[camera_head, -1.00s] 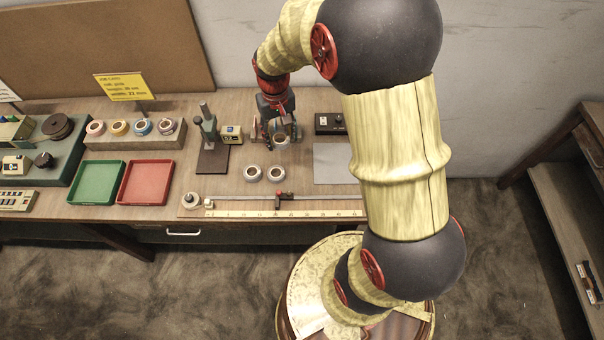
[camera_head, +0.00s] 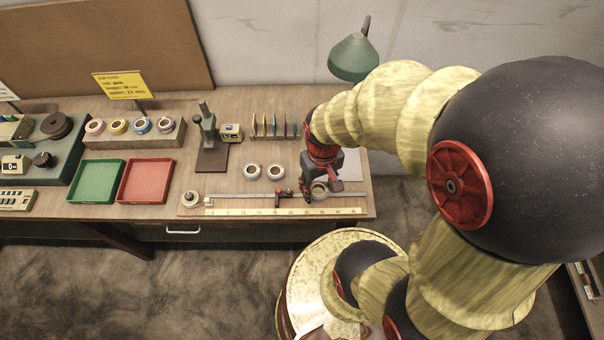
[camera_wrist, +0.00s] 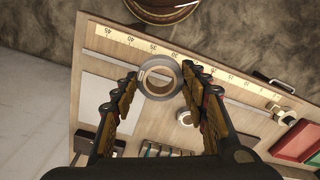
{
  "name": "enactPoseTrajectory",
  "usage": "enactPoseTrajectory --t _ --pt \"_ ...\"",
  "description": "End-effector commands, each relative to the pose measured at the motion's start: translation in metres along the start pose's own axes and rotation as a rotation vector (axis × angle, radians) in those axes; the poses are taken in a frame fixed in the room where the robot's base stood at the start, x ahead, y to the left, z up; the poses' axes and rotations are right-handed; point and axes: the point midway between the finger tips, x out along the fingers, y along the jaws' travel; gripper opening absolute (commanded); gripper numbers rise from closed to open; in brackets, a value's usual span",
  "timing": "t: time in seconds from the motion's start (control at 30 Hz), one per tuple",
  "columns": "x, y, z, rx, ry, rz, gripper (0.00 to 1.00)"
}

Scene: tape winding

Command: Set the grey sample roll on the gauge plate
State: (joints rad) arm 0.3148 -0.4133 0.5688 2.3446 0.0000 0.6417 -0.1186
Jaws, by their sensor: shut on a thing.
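The grey sample roll (camera_head: 320,190) is held between the fingertips of my gripper (camera_head: 317,194), near the bench's front right, behind the ruler. The wrist view shows the roll (camera_wrist: 146,79) as a grey ring with its opening facing the camera, a finger on each side. The flat grey plate, which looks like the gauge plate (camera_head: 352,165), lies at the bench's right end, partly hidden by my arm. In the wrist view the plate (camera_wrist: 104,95) is left of the roll. The roll appears off the bench; its exact height is unclear.
A ruler (camera_head: 250,211) with a slider rail runs along the front edge. A rack of coloured strips (camera_head: 275,126) and a green lamp (camera_head: 353,58) are behind. Red (camera_head: 146,181) and green trays lie left.

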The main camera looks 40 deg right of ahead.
Motion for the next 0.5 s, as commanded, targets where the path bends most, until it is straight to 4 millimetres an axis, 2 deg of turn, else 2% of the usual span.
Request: enactPoseTrajectory --t 0.17,0.27,0.5 --pt "0.004 0.001 -0.009 0.0 0.0 0.0 0.26" --pt "0.013 0.002 -0.025 -0.001 -0.001 0.0 0.26" --pt "0.037 0.006 -0.078 -0.001 -0.002 0.0 0.26"
